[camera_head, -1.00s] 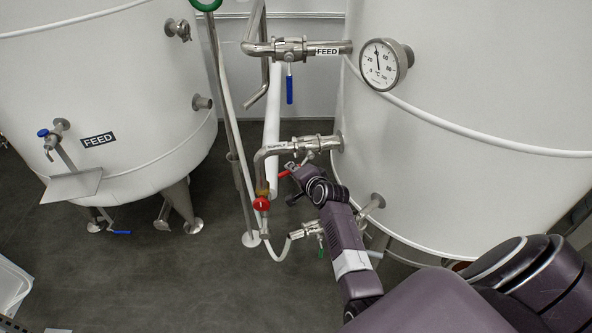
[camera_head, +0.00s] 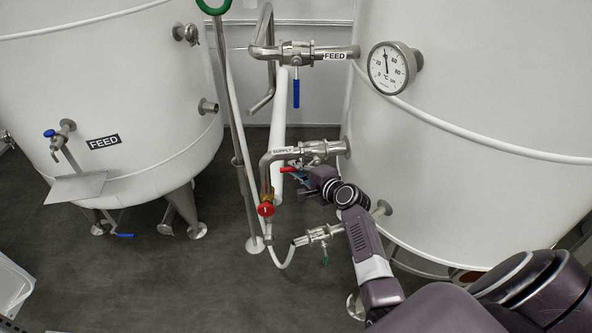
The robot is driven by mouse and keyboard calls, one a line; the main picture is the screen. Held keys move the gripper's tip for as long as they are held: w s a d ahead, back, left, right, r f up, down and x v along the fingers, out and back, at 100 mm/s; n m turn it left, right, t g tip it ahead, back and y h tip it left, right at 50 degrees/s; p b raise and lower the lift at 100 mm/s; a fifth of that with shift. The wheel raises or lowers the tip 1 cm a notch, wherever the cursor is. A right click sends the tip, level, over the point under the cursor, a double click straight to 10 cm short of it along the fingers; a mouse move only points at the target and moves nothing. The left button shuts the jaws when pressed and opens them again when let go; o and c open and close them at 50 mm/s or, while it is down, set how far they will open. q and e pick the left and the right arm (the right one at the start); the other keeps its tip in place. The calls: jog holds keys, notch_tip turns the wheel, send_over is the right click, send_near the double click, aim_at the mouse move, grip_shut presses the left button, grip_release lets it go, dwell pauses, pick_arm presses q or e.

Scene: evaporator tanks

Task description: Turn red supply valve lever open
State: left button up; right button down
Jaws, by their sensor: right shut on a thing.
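The supply valve (camera_head: 315,154) sits on a steel pipe marked SUPPLY (camera_head: 284,151), which joins the right tank. Its red lever (camera_head: 287,169) shows just below the pipe, lying nearly along it with its end toward the left. My right gripper (camera_head: 303,174) reaches in from the lower right and is shut on the red lever. The gripper and wrist hide part of the lever. My left gripper is not in view.
A red round knob (camera_head: 265,209) and a green-handled lower valve (camera_head: 319,234) are close to my arm. Above are the FEED valve with a blue lever (camera_head: 296,92) and a dial gauge (camera_head: 392,67). The right tank (camera_head: 480,110) stands close beside my arm.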

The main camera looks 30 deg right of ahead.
jog(key=shift+w+r, duration=0.1)
jog(key=shift+r, duration=0.15)
jog(key=c, duration=2.2)
grip_release()
jog(key=shift+d, duration=0.1)
jog(key=shift+o, duration=1.2)
jog(key=shift+f, duration=0.15)
jog(key=v, duration=1.2)
